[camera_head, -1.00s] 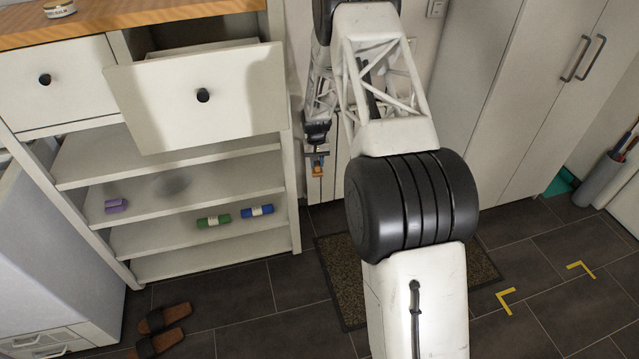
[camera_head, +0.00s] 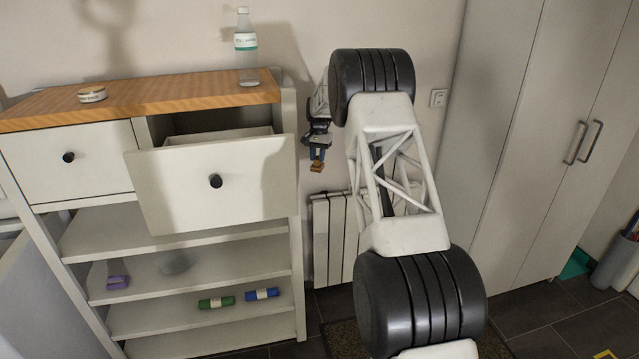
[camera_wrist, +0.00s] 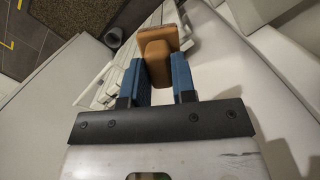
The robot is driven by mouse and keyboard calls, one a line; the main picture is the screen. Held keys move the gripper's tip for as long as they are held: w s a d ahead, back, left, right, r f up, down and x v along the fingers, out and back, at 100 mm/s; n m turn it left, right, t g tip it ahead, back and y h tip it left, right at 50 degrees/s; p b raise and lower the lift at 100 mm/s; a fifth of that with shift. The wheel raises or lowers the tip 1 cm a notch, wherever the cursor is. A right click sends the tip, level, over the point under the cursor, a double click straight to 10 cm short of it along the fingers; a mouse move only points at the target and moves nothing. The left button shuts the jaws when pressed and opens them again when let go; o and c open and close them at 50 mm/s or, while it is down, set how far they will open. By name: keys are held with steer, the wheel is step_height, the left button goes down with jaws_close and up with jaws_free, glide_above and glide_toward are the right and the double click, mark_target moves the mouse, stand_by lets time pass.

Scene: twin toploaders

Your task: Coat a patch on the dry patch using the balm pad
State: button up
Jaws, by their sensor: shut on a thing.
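My gripper (camera_head: 317,150) has blue fingers and hangs to the right of the white cabinet, about level with its open drawer. It is shut on the balm pad (camera_head: 317,167), an orange-brown block. In the wrist view my gripper (camera_wrist: 160,75) holds the balm pad (camera_wrist: 160,42) between its fingers, clear of any surface. The cabinet has a wooden top (camera_head: 150,98). I cannot make out the dry patch for certain. A blurred grey oval (camera_head: 175,263) shows on a shelf, but I cannot tell what it is.
A round tin (camera_head: 92,95) and a clear bottle (camera_head: 246,45) stand on the wooden top. The drawer (camera_head: 215,190) sticks out. Purple (camera_head: 118,282), green (camera_head: 216,302) and blue (camera_head: 262,294) items lie on lower shelves. A radiator (camera_head: 335,235) is below my gripper.

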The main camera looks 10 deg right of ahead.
steer(key=w+r+m, duration=0.3)
steer(key=w+r, duration=0.1)
steer(key=r, duration=1.1)
steer(key=s+a+r+m+t, duration=0.1)
steer(key=a+r+m, duration=0.4)
steer(key=r, duration=0.9)
steer(key=s+a+r+m, duration=0.1)
steer(key=a+r+m, duration=0.2)
steer(key=a+r, duration=0.8)
steer(key=s+a+r, duration=0.1)
steer(key=s+a, duration=0.3)
steer(key=a, duration=0.9)
steer(key=s+a+r, duration=0.2)
steer(key=s+a, duration=0.2)
steer(key=a, duration=0.9)
steer(key=s+a+r+y, duration=0.1)
steer(key=s+a, duration=0.3)
steer(key=a, duration=0.9)
steer(key=shift+a+r, duration=0.15)
steer(key=shift+r, duration=0.55)
